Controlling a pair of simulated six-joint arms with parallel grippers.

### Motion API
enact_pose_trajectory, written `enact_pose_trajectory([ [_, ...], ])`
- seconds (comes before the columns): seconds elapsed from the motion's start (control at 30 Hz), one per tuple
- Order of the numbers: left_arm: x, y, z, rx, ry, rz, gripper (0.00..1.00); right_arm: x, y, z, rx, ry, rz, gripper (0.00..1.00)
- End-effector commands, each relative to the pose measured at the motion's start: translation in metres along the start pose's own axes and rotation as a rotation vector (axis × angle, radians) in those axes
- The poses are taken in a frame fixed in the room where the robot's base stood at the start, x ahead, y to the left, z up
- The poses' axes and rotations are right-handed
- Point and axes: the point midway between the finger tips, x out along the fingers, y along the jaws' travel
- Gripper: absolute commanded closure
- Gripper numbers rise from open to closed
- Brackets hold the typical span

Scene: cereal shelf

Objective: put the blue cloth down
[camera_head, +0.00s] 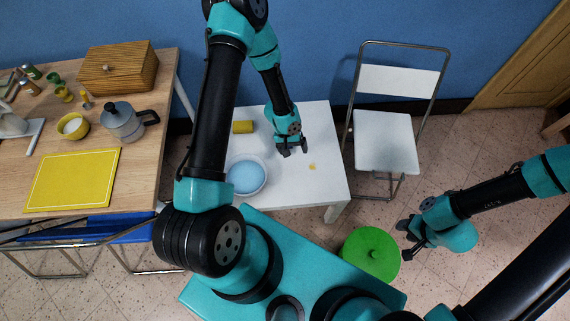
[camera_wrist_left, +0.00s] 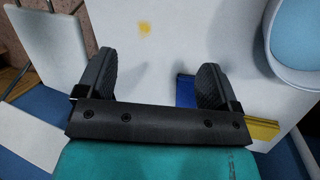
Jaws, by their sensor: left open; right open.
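The blue cloth (camera_wrist_left: 186,91) shows as a small dark-blue patch in the left wrist view. It lies between my open fingers, close to the right-hand one, which hides part of it. I cannot make it out in the head view, where my gripper covers that spot. My left gripper (camera_head: 291,150) is open over the white table (camera_head: 325,185); it also shows in the left wrist view (camera_wrist_left: 160,88). Whether a finger touches the cloth I cannot tell. My right gripper (camera_head: 407,240) is open and empty beside the green lidded bin (camera_head: 370,255).
On the white table are a bowl of blue liquid (camera_head: 246,178), a yellow block (camera_head: 243,127) and a yellow stain (camera_head: 312,167). A white chair (camera_head: 385,142) stands to the right. The wooden table (camera_head: 140,180) at left holds a moka pot (camera_head: 122,122) and a wooden box (camera_head: 118,70).

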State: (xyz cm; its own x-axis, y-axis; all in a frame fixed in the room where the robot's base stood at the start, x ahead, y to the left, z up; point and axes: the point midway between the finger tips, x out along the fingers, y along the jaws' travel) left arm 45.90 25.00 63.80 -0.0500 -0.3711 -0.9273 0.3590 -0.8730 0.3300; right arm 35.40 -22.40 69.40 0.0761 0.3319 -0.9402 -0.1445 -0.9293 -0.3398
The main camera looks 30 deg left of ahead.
Motion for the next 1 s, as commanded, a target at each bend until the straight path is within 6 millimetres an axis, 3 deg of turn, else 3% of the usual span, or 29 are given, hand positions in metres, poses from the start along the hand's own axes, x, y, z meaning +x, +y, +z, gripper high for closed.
enact_pose_trajectory([
  [0.2, -0.015, 0.011, 0.06, 0.106, 0.048, 0.054, 0.14, 0.0, 0.0, 0.0, 0.0, 0.0, 0.0, 0.57],
  [0.43, -0.033, 0.006, 0.106, 0.198, 0.118, 0.013, 0.14, 0.0, 0.0, 0.0, 0.0, 0.0, 0.0, 0.57],
  [0.6, -0.037, 0.003, 0.116, 0.224, 0.134, -0.009, 0.14, 0.0, 0.0, 0.0, 0.0, 0.0, 0.0, 0.57],
  [1.0, -0.037, 0.003, 0.115, 0.223, 0.133, -0.008, 0.14, 0.0, 0.0, 0.0, 0.0, 0.0, 0.0, 0.57],
])
